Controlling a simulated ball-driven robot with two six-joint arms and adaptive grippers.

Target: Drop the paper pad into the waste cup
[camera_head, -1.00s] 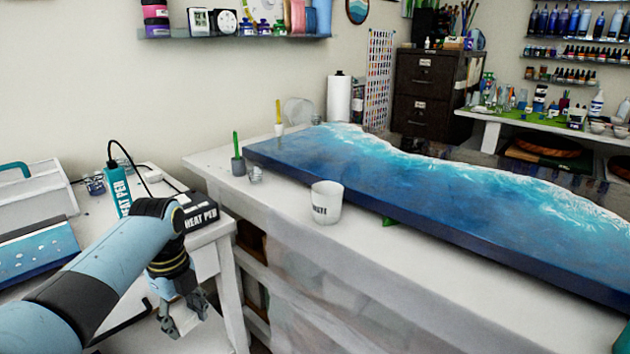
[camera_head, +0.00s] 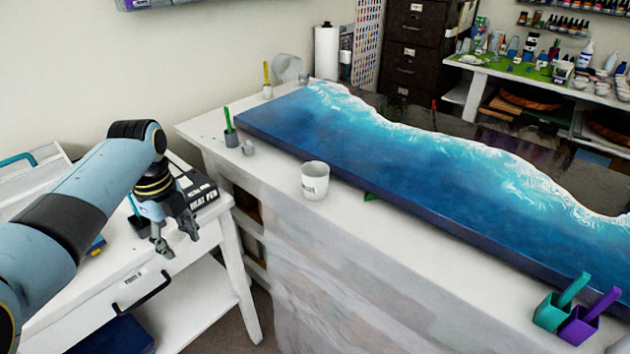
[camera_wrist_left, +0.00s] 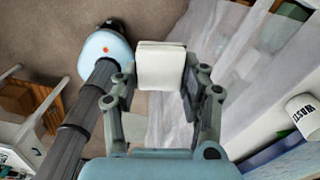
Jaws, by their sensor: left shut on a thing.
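The white paper pad (camera_wrist_left: 161,65) is between the fingers of my left gripper (camera_wrist_left: 160,85) in the left wrist view, and the gripper is shut on it. In the head view my left gripper (camera_head: 176,240) hangs in front of the small white side table, left of the workbench; the pad cannot be made out there. The white waste cup (camera_head: 314,181) with dark lettering stands upright on the bench's near edge, right of the gripper and apart from it. It also shows at the right of the left wrist view (camera_wrist_left: 303,114). My right gripper is out of view.
The blue resin slab (camera_head: 400,165) covers most of the bench behind the cup. A grey holder with a green stick (camera_head: 231,135) stands at the bench's left end. Teal (camera_head: 552,312) and purple (camera_head: 579,326) cups stand at right. A heat pen box (camera_head: 197,190) lies on the side table.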

